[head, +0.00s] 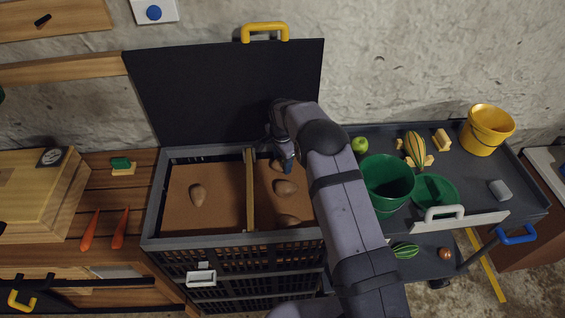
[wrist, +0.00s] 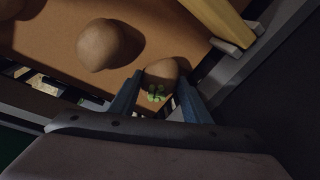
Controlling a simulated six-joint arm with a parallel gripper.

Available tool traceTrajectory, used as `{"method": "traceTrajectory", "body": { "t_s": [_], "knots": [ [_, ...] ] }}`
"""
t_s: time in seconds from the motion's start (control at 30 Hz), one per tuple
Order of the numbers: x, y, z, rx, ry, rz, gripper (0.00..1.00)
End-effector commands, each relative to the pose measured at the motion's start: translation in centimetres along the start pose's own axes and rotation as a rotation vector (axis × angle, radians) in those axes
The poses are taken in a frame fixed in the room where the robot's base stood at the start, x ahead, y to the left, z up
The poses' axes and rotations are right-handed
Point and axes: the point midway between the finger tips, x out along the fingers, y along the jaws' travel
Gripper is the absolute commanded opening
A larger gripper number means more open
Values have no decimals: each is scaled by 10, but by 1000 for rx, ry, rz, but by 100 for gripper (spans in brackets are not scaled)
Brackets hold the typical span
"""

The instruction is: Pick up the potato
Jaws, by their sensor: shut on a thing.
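My gripper (head: 287,166) reaches down into the right compartment of an open black crate (head: 240,240). In the wrist view, the gripper (wrist: 158,98) has a brown potato (wrist: 163,72) between its two blue-grey fingers and is shut on it. In the head view, that potato (head: 276,164) shows only partly beside the fingers. A second potato (head: 285,187) lies just in front of it and also shows in the wrist view (wrist: 98,45). A third potato (head: 288,220) lies near the crate's front wall. Another potato (head: 197,195) lies alone in the left compartment.
A wooden divider (head: 250,190) splits the crate, close to my gripper. The raised black lid (head: 225,90) stands behind. On the right, a grey cart holds a green bucket (head: 388,180), a yellow bucket (head: 488,130) and a striped gourd (head: 415,148). Carrots (head: 120,230) lie on the left table.

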Motion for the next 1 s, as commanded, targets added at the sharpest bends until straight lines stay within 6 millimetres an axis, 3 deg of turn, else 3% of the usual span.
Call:
{"method": "traceTrajectory", "body": {
  "t_s": [0.6, 1.0],
  "knots": [
    [-85, -13, -9, 0, 1, -4, 34],
    [-100, -11, -12, 1, 0, -1, 34]
  ]
}}
